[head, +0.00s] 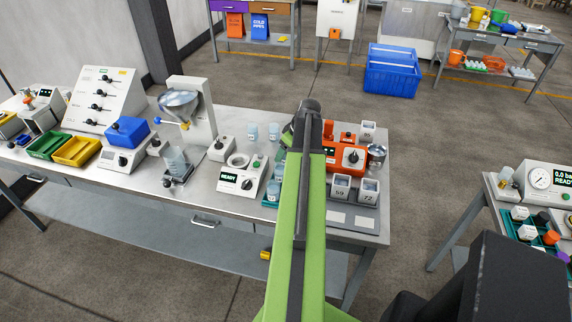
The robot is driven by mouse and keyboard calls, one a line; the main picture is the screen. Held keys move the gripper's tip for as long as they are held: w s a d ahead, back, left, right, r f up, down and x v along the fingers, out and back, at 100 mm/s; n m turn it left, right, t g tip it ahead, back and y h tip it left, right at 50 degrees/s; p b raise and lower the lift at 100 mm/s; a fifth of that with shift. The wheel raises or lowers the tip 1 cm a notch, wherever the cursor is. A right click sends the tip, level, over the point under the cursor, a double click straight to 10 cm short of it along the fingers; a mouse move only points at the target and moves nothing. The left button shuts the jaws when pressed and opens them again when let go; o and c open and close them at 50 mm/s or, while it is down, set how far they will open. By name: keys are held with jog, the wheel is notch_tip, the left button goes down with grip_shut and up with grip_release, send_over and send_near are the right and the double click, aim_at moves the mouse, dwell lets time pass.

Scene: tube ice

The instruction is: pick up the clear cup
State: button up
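Several small clear cups with bluish tints stand on the long metal table. One clear cup (177,161) is under the spout of the dispenser (189,110). Two more, a clear cup (252,131) and another (274,131), stand towards the back. A further clear cup (273,190) stands by the front, right of the white READY device (242,177). One more is partly hidden by my green arm. I cannot tell which cup the task means. My arm reaches over the table; my gripper is hidden behind it, so its state does not show.
Right of my arm are an orange device (346,153), a metal can (376,156) and square containers marked 59 (341,188) and 72 (369,191). Green and yellow bins (76,151) are at left. Another table with a gauge device (546,180) stands at right.

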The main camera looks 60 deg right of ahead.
jog(key=shift+r, duration=0.1)
jog(key=shift+c, duration=0.3)
jog(key=c, duration=1.4)
jog(key=shift+r, duration=0.1)
jog(key=r+p, duration=0.1)
jog(key=p, duration=0.1)
jog(key=r+p, duration=0.1)
jog(key=r, duration=0.1)
jog(key=r+p, duration=0.2)
jog(key=shift+s+d+r+p, duration=0.1)
jog(key=shift+s+d+p, duration=0.1)
jog(key=shift+s+p, duration=0.15)
jog(key=shift+c, duration=0.2)
jog(key=s+d+r+p, duration=0.5)
jog(key=s+r+p, duration=0.1)
jog(key=s, duration=0.4)
jog(key=shift+r+p, duration=0.35)
jog(key=shift+r, duration=0.05)
